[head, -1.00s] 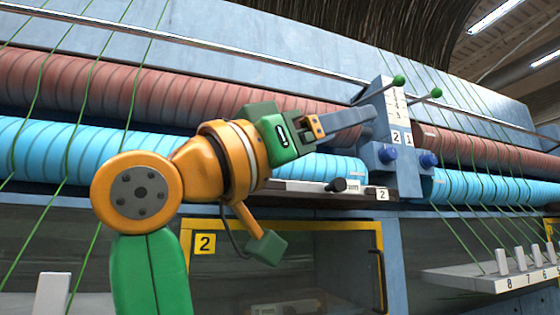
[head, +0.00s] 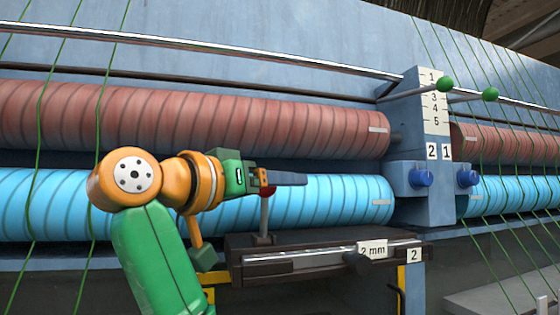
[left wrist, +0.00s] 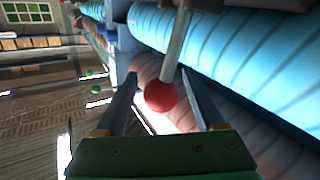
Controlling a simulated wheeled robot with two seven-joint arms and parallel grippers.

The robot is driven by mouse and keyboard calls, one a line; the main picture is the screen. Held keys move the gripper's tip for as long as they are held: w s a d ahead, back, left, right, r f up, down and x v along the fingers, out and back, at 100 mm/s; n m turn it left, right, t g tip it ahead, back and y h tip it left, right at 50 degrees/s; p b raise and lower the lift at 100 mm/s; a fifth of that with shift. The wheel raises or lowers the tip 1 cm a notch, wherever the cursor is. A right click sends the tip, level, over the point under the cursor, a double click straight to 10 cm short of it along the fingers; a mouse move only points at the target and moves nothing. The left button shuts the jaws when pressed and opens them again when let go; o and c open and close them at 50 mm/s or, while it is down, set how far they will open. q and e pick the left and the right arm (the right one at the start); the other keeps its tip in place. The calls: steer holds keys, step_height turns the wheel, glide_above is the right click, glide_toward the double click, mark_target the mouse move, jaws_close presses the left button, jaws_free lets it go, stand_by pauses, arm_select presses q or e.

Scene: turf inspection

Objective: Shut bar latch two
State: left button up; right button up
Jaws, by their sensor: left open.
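A lever with a red ball knob (head: 268,191) stands nearly upright at the left part of a dark bar unit (head: 290,262), which bears a "2" tag (head: 414,256). I take this lever to be bar latch two. My left gripper (head: 300,179) points right at the height of the knob, its fingers partly in front of it. In the left wrist view the red knob (left wrist: 160,96) shows between the two spread fingers (left wrist: 163,92), with a gap at either side. The gripper is open. My right gripper is not in view.
A red roller (head: 200,120) and a blue roller (head: 340,200) run behind the arm. A blue-grey post (head: 425,195) with blue knobs and green-tipped rods stands at the right. Green strands cross at both sides.

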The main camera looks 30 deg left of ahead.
arm_select(q)
steer(key=shift+w, duration=0.5)
steer(key=shift+s, duration=0.1)
steer(key=shift+c, duration=0.3)
jaws_close()
stand_by(0.7)
